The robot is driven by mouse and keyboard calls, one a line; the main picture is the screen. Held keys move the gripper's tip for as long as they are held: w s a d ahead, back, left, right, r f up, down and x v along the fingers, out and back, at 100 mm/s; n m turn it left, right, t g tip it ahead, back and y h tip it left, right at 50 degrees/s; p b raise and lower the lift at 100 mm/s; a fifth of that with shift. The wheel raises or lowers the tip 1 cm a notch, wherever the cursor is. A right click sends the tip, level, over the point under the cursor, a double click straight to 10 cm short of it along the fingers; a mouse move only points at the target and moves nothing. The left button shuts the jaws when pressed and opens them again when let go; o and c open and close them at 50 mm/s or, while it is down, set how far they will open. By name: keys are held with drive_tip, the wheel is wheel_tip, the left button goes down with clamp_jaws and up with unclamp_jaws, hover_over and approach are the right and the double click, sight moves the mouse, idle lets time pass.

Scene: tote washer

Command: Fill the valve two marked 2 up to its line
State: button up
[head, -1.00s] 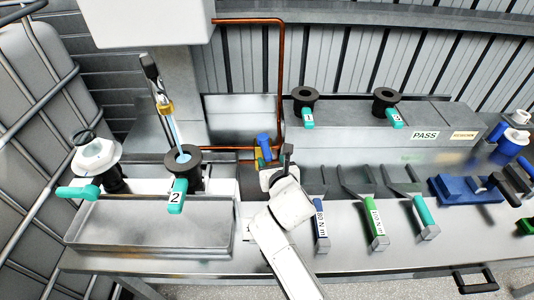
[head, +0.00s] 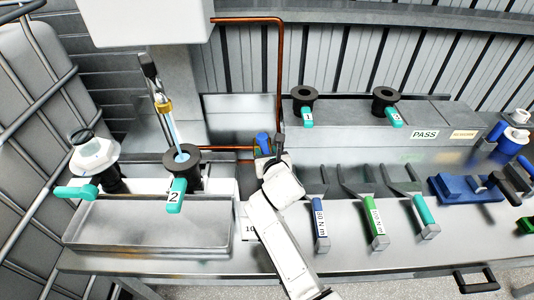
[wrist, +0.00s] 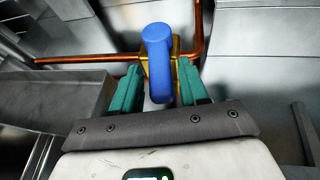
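The valve marked 2 (head: 183,163) is a black round body with a teal handle (head: 176,195) bearing a white 2 label, above the left metal tray. A clear tube (head: 174,134) with a brass fitting ends in its top opening, and blue shows in the tube. I cannot see the fill line or the level. A blue lever (wrist: 157,55) on a brass body (wrist: 176,48) sits on a copper pipe; it also shows in the head view (head: 262,142). My gripper (wrist: 158,80) is open, with its teal fingers on either side of the blue lever. Contact cannot be told.
A metal tray (head: 110,245) lies below the valve. A white-capped valve (head: 95,157) stands at left. Two more black valves (head: 304,97) sit on the back ledge by a PASS label.

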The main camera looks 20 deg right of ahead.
clamp_jaws()
idle(0.3)
drive_tip(key=shift+a+f+h+b, duration=0.25)
drive_tip(key=shift+h+b, duration=0.15)
drive_tip(key=shift+b, duration=0.4)
drive_tip(key=shift+w+a+m+b, duration=0.1)
drive_tip(key=shift+a+m+b, duration=0.1)
drive_tip(key=shift+m+b, duration=0.3)
drive_tip(key=shift+a+m+h+b, duration=0.2)
drive_tip(key=shift+m+h+b, duration=0.15)
drive_tip(key=shift+h, duration=0.15)
drive_tip(key=shift+a+r+m+g+h+b, duration=0.15)
drive_tip(key=shift+r+m+g+h+b, duration=0.1)
drive_tip(key=shift+m+g+h+b, duration=0.2)
